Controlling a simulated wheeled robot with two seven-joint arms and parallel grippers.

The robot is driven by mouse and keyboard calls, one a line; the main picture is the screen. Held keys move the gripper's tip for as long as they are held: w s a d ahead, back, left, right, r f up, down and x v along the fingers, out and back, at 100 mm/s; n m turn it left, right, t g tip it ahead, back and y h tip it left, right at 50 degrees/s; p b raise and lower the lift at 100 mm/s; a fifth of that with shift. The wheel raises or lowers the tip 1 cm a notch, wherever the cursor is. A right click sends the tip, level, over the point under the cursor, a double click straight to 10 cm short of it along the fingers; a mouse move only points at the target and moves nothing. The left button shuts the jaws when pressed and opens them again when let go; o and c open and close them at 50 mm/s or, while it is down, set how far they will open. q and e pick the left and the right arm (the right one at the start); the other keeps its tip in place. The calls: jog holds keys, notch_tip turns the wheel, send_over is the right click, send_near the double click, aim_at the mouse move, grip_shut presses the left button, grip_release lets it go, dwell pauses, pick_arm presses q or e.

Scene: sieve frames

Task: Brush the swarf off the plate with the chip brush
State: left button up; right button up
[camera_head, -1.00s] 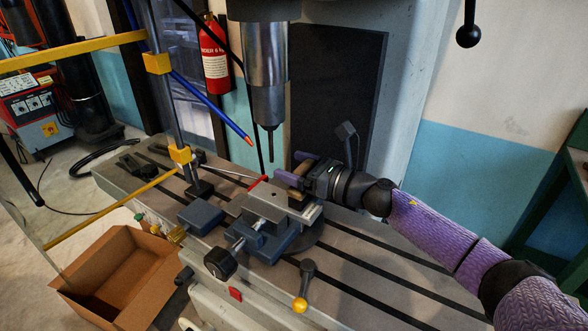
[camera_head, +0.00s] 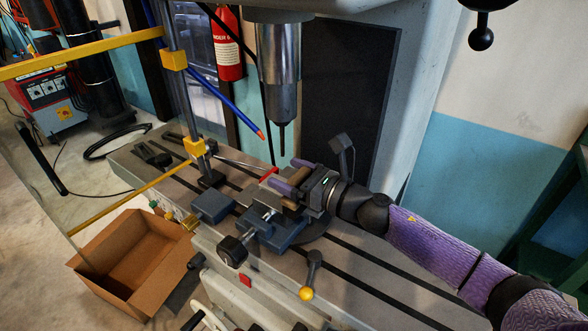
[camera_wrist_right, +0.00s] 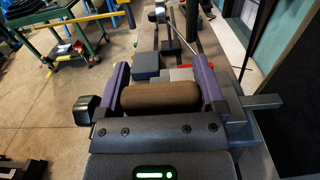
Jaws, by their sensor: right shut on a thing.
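My right gripper (camera_head: 291,177) has purple fingers and is shut on a brown, rounded piece, which I take to be the chip brush (camera_wrist_right: 160,96). In the head view the brush (camera_head: 292,201) is mostly hidden by the gripper. The gripper is low over the vise (camera_head: 273,233) on the machine table. The grey plate at the top of the vise is largely covered by my gripper and the brush. I cannot make out the swarf, nor whether the brush touches the plate. My left gripper is not in view.
The drill spindle (camera_head: 280,85) hangs just behind my gripper. A thin rod with a red tip (camera_head: 268,174) reaches close to the fingers. A yellow-barred guard (camera_head: 174,60) stands left. An open cardboard box (camera_head: 140,262) is on the floor at front left.

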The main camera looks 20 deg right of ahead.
jog(key=s+a+r+p, duration=0.2)
jog(key=s+a+p, duration=0.1)
jog(key=a+p, duration=0.2)
jog(key=shift+s+a+r, duration=0.25)
jog(key=shift+s+a, duration=0.1)
jog(key=shift+a, duration=0.35)
jog(key=s+f+m+t+h+b, duration=0.2)
jog(key=s+f+m+h+b, duration=0.2)
jog(key=s+h, duration=0.5)
jog(key=m+b, duration=0.2)
jog(key=b, duration=0.1)
jog(key=shift+s+d+f, duration=0.2)
jog(key=shift+s+d, duration=0.05)
jog(key=shift+s, duration=0.1)
